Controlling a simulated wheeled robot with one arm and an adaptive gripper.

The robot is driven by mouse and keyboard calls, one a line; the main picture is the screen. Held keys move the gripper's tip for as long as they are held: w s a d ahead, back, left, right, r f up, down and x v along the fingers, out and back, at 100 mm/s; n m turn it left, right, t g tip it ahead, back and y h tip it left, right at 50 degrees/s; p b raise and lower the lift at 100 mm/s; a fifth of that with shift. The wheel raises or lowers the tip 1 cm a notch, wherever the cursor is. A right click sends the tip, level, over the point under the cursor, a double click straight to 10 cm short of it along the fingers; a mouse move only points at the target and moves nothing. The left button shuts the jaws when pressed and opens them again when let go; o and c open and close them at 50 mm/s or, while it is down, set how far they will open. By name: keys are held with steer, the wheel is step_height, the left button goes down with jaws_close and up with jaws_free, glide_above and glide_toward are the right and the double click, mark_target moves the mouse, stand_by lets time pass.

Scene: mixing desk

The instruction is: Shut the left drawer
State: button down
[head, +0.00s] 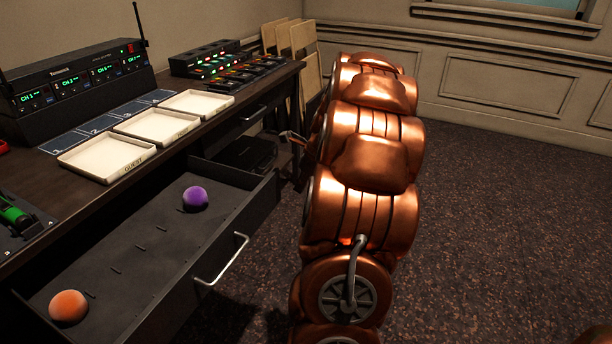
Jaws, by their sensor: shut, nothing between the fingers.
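The left drawer (150,235) is a dark drawer pulled out from under the desk, at the lower left of the head view. Its front carries a silver bar handle (222,262). An orange ball (68,308) lies at its near end and a purple ball (195,199) towards its far end. My gripper (288,136) shows small beside the desk's far right part, beyond the left drawer and apart from its handle. It is shut and empty, and partly hidden by my copper arm.
The dark desk (190,143) bears three white trays (157,126), a radio receiver unit (80,82) and a mixer (240,72). Another handle (255,113) shows under the desk's right part. Boards (300,45) lean at the wall. Carpet right of my arm is clear.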

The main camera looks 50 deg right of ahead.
steer(key=w, duration=0.1)
steer(key=w+f, duration=0.1)
steer(key=w, duration=0.1)
steer(key=w+a, duration=0.1)
steer(key=shift+w+f, duration=0.25)
steer(key=shift+f, duration=0.05)
